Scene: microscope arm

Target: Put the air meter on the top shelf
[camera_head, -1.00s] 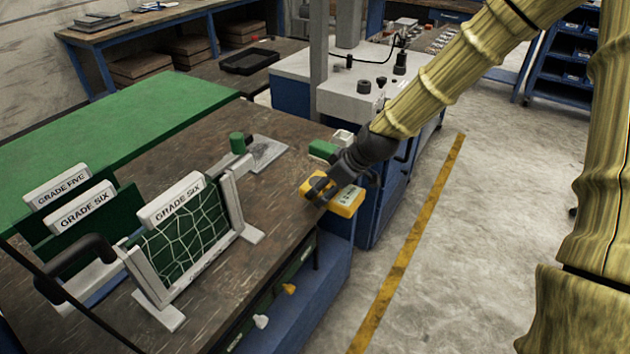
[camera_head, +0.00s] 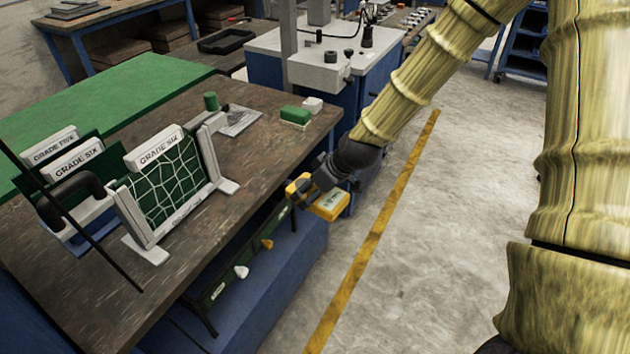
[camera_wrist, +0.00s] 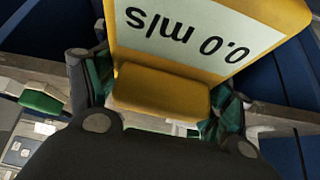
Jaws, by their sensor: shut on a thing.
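The air meter (camera_head: 328,204) is a yellow box with a pale display. In the wrist view the air meter (camera_wrist: 195,45) fills the upper middle, its display reading "0.0 m/s" upside down. My gripper (camera_head: 315,187) is shut on it, with one finger on each side of its narrower yellow part in the wrist view (camera_wrist: 160,100). In the head view the meter hangs in the air just off the table's right edge, over the blue lower part of the bench. No shelf can be clearly picked out as the top shelf.
The brown table (camera_head: 265,160) carries a small goal with a net (camera_head: 165,190), "GRADE" signs (camera_head: 75,160), a green-and-white block (camera_head: 295,117) and a green cylinder (camera_head: 211,101). A pale machine (camera_head: 320,68) stands behind. Open floor (camera_head: 440,240) lies to the right.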

